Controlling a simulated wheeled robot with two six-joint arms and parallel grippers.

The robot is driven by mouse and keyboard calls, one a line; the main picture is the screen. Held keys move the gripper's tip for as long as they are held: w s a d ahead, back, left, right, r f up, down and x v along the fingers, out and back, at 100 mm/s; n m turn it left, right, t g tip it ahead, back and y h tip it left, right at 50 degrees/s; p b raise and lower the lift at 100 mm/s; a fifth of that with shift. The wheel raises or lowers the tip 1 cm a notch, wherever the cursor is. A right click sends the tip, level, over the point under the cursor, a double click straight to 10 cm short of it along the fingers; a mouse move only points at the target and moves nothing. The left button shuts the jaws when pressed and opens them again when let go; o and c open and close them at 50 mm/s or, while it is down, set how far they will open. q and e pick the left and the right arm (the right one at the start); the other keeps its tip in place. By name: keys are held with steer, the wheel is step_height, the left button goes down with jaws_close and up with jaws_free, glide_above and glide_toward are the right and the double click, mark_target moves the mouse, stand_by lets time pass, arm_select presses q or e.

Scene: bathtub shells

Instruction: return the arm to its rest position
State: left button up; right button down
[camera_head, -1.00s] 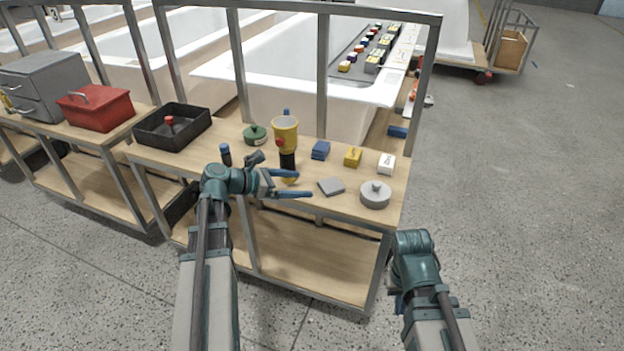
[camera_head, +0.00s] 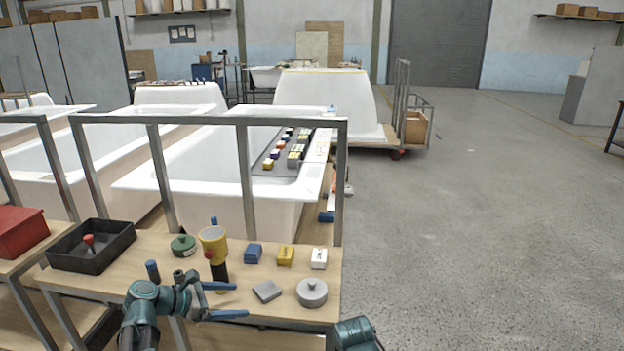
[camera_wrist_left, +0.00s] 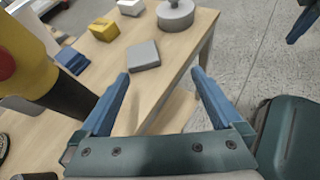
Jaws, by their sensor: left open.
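My left gripper (camera_head: 240,300) is open and empty.
A grey block (camera_head: 267,291), a round grey lidded piece (camera_head: 312,293), blue (camera_head: 253,254), yellow (camera_head: 286,256) and white blocks (camera_head: 319,259) are on the bench. A black tray (camera_head: 92,250) is left. Floor right is clear.

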arm_select(q)
steer(key=s+d+r+m+g+y+p, duration=0.2)
steer(key=s+d+m+g+p, duration=0.15)
steer(key=d+m+p, duration=0.35)
steer(key=s+d+r+m+g+y+p, duration=0.2)
steer(key=s+d+r+m+g+p, duration=0.15)
steer(key=d+m, duration=0.35)
steer(key=s+d+r+m+g+y+p, duration=0.1)
steer(key=s+d+r+m+y+p, duration=0.5)
steer(key=m, duration=0.8)
steer(key=s+r+y+p, duration=0.1)
steer(key=s+p, duration=0.2)
steer(key=p, duration=0.2)
steer(key=shift+s, duration=0.25)
arm_select(e)
step_height(320, 180, up, 24)
